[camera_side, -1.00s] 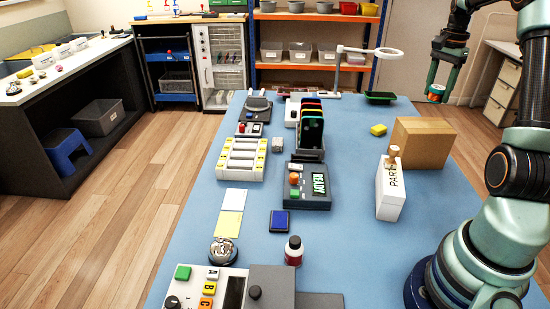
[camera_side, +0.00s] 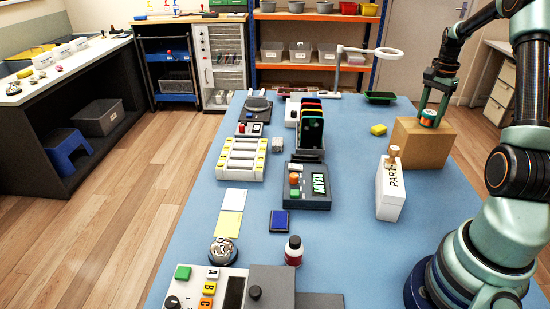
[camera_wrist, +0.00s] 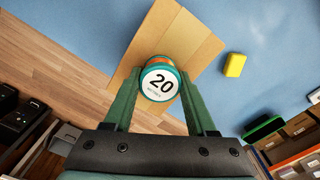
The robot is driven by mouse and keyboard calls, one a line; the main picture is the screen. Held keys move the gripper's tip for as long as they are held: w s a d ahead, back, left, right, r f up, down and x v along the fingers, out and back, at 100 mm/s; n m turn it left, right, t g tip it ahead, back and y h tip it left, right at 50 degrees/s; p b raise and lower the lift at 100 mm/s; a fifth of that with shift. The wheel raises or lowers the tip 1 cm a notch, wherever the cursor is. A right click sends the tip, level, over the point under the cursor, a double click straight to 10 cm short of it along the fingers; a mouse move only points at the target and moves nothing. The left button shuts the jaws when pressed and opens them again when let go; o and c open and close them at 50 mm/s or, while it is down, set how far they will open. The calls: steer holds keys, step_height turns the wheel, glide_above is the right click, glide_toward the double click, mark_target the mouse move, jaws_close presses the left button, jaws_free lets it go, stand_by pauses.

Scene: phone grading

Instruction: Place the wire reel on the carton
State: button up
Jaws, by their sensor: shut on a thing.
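My gripper (camera_side: 432,108) is shut on the reel, one finger on either side. The carton (camera_side: 424,149) is a plain brown box on the blue table. The reel is over the carton's top in both views, at or very near its surface; I cannot tell whether they touch. In the wrist view the carton (camera_wrist: 195,43) lies behind the reel.
A white PARTS box (camera_side: 389,192) with a wooden knob stands in front of the carton. A yellow block (camera_side: 378,130) lies to its left and also shows in the wrist view (camera_wrist: 235,65). A green tray (camera_side: 380,97) and a ring lamp (camera_side: 388,53) are farther back.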

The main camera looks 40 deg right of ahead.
mark_target(431, 112)
steer(key=o, duration=1.4)
steer(key=shift+c, duration=0.2)
step_height(431, 112, up, 11)
steer(key=w+a+r+n, duration=0.4)
steer(key=w+a, duration=0.1)
steer(key=a, duration=0.4)
steer(key=s+a+f+n+t, duration=0.1)
steer(key=a+n, duration=0.4)
steer(key=a, duration=0.5)
steer(key=s+a+f+n+t, duration=0.1)
steer(key=a+n, duration=0.4)
steer(key=a, duration=0.5)
steer(key=s+a+f+n+t, duration=0.1)
steer(key=s+a+n+t, duration=0.1)
steer(key=a+n, duration=0.4)
steer(key=a+t, duration=0.1)
steer(key=a, duration=0.3)
steer(key=shift+f+t, duration=0.3)
